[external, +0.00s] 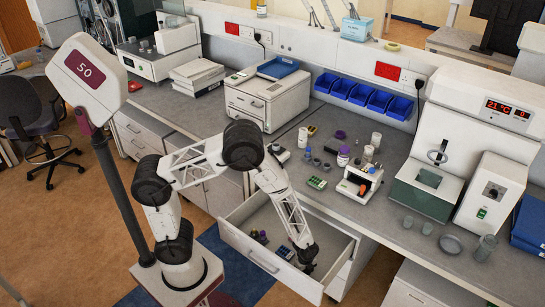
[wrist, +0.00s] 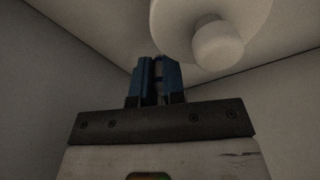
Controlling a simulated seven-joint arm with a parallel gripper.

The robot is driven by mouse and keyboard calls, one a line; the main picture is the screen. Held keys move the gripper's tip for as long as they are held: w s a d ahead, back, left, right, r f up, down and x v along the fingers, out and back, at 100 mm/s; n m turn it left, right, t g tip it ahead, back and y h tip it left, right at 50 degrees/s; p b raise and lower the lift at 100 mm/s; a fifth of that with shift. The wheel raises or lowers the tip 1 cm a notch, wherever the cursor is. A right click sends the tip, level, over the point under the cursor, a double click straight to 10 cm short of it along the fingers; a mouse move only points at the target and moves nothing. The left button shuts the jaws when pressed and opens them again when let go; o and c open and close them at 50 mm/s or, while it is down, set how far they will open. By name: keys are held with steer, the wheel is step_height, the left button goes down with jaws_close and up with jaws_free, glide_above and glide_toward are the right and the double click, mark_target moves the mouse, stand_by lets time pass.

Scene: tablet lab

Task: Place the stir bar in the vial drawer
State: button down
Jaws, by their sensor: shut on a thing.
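The vial drawer (external: 244,249) is pulled open below the bench and holds several small dark vials (external: 260,237) towards its left and middle. My gripper (external: 306,267) is down inside the drawer's right part. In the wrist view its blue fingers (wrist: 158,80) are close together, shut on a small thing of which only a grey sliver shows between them. I take it for the stir bar, but its shape is mostly hidden. Pale drawer walls surround the fingers. A large whitish round shape with a knob (wrist: 219,45) shows close by on the upper right; I cannot tell what it is.
Blue bins (external: 364,94) line the back. The drawer's walls stand close around my gripper.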

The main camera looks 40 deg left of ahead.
steer(key=shift+f, duration=0.75)
steer(key=shift+f, duration=0.1)
steer(key=c, duration=1.2)
jaws_free()
step_height(320, 180, up, 12)
steer(key=a, duration=0.1)
steer(key=shift+w+a, duration=0.15)
steer(key=shift+w, duration=0.15)
